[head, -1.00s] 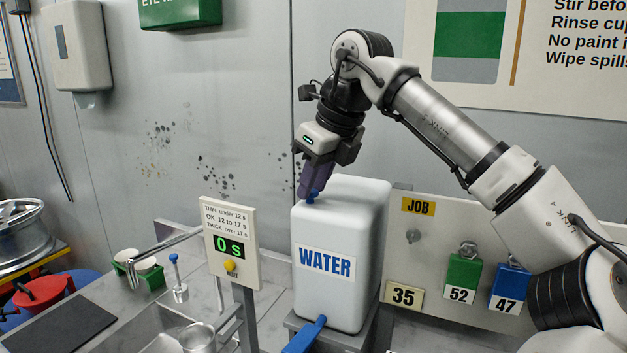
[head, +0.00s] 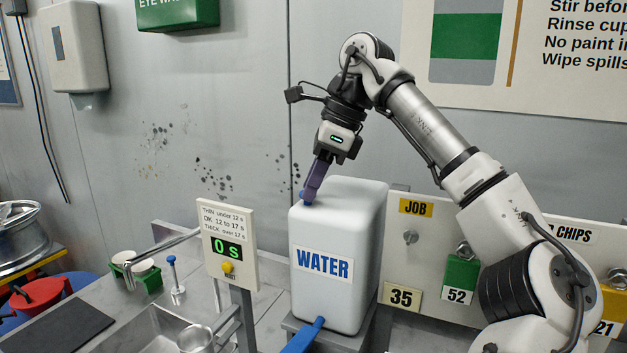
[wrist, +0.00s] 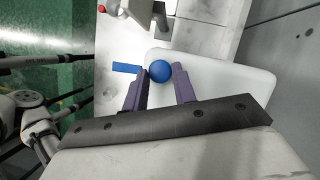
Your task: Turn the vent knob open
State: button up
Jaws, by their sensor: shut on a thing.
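The vent knob (head: 304,198) is small, round and blue, on top of the white tank marked WATER (head: 320,312), near its front left corner. My gripper (head: 309,191) reaches down onto it with purple fingers, which hide part of it in the head view. In the wrist view the knob (wrist: 161,70) lies between the fingertips of my gripper (wrist: 163,68), and the fingers are shut on it. The knob's turned position cannot be read. The tank's blue tap lever (head: 304,335) sticks out low at its front.
A timer sign (head: 229,245) reading 0 s stands left of the tank. A sink with a metal cup (head: 196,338) is in front. A job board with number tags (head: 401,296) stands behind and right. Bare wall lies behind the tank; the air left of my gripper is free.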

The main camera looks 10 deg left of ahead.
dwell(0.4)
jog(key=o, duration=1)
jog(key=shift+v, duration=3.8)
